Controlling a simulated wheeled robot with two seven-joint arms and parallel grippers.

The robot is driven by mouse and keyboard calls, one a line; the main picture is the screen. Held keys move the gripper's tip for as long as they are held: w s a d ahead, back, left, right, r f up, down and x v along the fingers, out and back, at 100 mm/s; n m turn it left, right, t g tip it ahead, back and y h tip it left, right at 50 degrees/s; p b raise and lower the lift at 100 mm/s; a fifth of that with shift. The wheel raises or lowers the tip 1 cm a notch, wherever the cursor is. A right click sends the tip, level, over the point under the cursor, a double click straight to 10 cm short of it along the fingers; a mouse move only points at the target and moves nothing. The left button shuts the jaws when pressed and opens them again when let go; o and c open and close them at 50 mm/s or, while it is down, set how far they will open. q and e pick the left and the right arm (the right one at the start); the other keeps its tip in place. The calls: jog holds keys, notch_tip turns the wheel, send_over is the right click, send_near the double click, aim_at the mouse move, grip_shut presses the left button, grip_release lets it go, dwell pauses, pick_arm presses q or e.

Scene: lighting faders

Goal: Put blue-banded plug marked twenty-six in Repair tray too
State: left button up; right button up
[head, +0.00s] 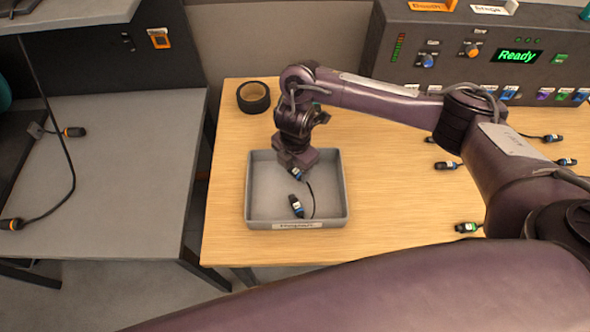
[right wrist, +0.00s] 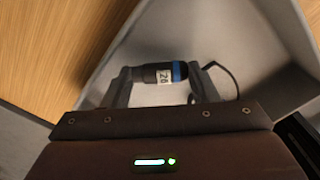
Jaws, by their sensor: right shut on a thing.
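My right gripper (head: 296,171) is inside the outline of the grey Repair tray (head: 347,200), over its far half. It is shut on a dark plug with a blue band and a white label reading 26 (right wrist: 160,75), held crosswise between the fingertips in the right wrist view. I cannot tell whether the held plug touches the tray floor. Another blue-banded plug (head: 297,207) lies in the near half of the tray, and a thin black cable runs between the two plugs' area. My left gripper is out of view.
A roll of black tape (head: 253,97) lies behind the tray on the wooden table (head: 400,222). Several plugs lie to the right, including a green-banded one (head: 467,228). A lighting console (head: 490,50) showing Ready stands at the back. A grey bench (head: 120,150) with cabled plugs is left.

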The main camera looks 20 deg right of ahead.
aim_at(295, 169)
jog(key=shift+f, duration=0.4)
jog(key=shift+f, duration=0.1)
jog(key=o, duration=1)
jog(key=shift+c, duration=0.2)
jog(key=shift+r, duration=0.25)
notch_tip(295, 169, up, 12)
jog(key=p, duration=0.3)
jog(key=shift+f, duration=0.15)
